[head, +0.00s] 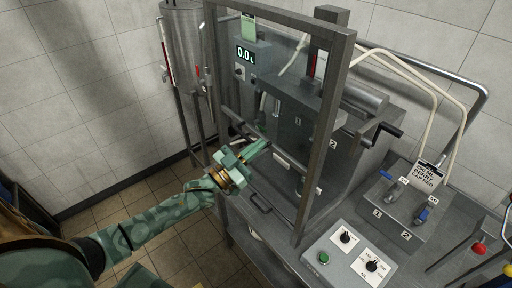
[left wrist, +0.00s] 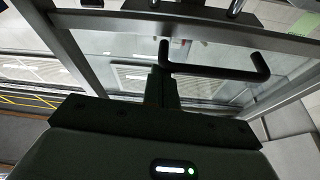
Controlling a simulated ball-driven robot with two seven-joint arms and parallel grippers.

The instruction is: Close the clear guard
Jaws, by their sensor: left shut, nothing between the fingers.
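The clear guard (head: 327,132) is a see-through panel in a grey metal frame, standing in front of the machine in the head view. Its frame also crosses the top of the left wrist view (left wrist: 200,24). A dark bar handle (left wrist: 222,73) shows on the panel in the left wrist view. My left gripper (head: 264,147) is at the lower part of the guard in the head view. Its fingers (left wrist: 161,88) are shut and empty, close to the left end of the handle; I cannot tell if they touch it. My right gripper is not in view.
A control box (head: 347,254) with a green button and knobs stands at front right. A valve block (head: 404,203) with blue levers and a label card is behind it. A steel cylinder (head: 186,45) stands at back left. Tiled floor at lower left is clear.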

